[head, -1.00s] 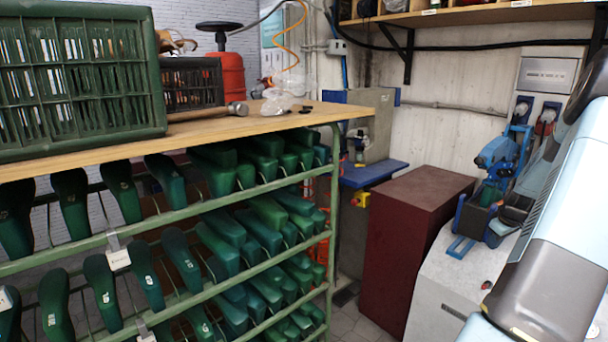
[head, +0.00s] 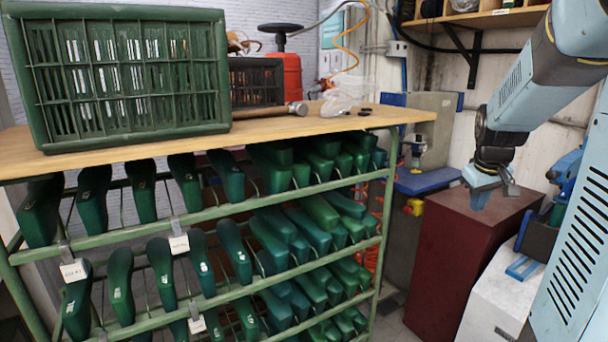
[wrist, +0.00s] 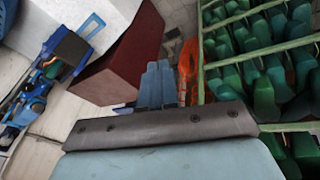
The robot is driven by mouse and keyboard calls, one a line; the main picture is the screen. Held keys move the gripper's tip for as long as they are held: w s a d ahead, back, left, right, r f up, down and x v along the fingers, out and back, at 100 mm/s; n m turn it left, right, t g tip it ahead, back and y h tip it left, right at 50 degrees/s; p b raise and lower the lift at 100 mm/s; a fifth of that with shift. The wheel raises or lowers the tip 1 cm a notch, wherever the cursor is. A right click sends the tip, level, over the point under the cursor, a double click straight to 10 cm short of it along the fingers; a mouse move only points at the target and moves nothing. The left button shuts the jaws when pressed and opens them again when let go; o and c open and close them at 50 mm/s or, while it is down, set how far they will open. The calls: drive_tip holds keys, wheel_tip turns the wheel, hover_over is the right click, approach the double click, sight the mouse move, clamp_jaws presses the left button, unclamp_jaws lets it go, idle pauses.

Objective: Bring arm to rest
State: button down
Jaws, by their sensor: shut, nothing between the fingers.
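My gripper (head: 480,198) hangs from my arm at the right of the head view, pointing down in front of the dark red cabinet (head: 460,255). Its blue fingers are together, with nothing between them. In the wrist view my gripper (wrist: 157,86) shows past a grey edge, with the dark red cabinet (wrist: 125,55) to its left and the green rack to its right. It appears apart from both.
A green rack (head: 290,200) of several green shoe lasts fills the left and middle. Its wooden top (head: 180,138) bears a green crate (head: 130,128), a hammer (head: 297,108) and a clear bag (head: 338,103). A blue machine (head: 568,170) stands at right.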

drive_tip(key=s+a+r+t+y, duration=0.1)
drive_tip(key=s+a+r, duration=0.1)
drive_tip(key=s+a, duration=0.7)
drive_tip(key=s+a+r+m+y, duration=0.1)
drive_tip(key=s+a+r, duration=0.1)
drive_tip(key=s+a, duration=0.7)
drive_tip(key=shift+s+a+r+t, duration=0.2)
drive_tip(key=shift+s+t, duration=0.2)
drive_tip(key=shift+s, duration=0.8)
drive_tip(key=c, duration=1.8)
unclamp_jaws()
